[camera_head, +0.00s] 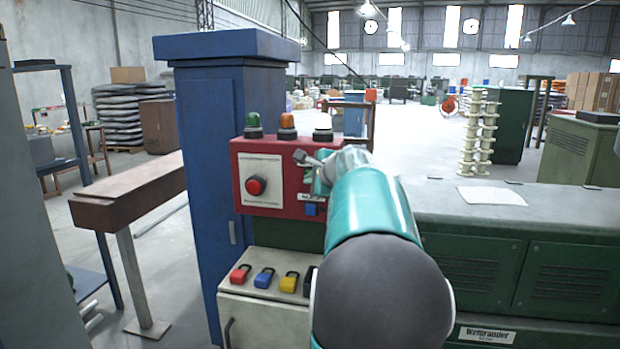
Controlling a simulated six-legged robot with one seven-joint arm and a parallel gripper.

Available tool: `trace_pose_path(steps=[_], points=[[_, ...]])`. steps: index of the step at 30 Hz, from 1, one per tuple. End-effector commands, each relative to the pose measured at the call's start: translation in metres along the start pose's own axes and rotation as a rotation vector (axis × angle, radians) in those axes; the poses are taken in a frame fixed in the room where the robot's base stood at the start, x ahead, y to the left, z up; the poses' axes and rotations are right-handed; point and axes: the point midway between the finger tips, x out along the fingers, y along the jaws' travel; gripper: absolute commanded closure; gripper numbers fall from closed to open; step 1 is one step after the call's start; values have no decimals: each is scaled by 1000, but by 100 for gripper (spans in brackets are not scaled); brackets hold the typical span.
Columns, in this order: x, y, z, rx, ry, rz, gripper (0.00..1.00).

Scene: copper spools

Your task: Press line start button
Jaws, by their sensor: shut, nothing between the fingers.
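A red control box (240,212) stands upright on a machine left of centre. On its pale front plate is a round red button (256,186). A small blue part (312,209) sits low on the box's right side, next to a white label. On top are a green lamp (253,127), an orange lamp (287,127) and a white-topped part (323,134). No readable label shows which one is the line start button. My gripper (302,157) is shut and empty at the box's upper right. I cannot tell whether it touches the box. My arm hides the box's right edge.
A blue cabinet (203,140) stands close behind the box on the left. Red, blue and yellow padlock-like pieces lie on a cream cabinet (262,318) below. A green machine (560,225) fills the right. A brown beam (130,192) stands at left. Open floor lies farther back.

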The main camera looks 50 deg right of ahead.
Motion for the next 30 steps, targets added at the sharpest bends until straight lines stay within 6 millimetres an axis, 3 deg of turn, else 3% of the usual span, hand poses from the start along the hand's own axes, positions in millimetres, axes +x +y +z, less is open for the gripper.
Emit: trace_pose_path(steps=[30], points=[[6, -4, -5, 0, 1, -1, 100]])
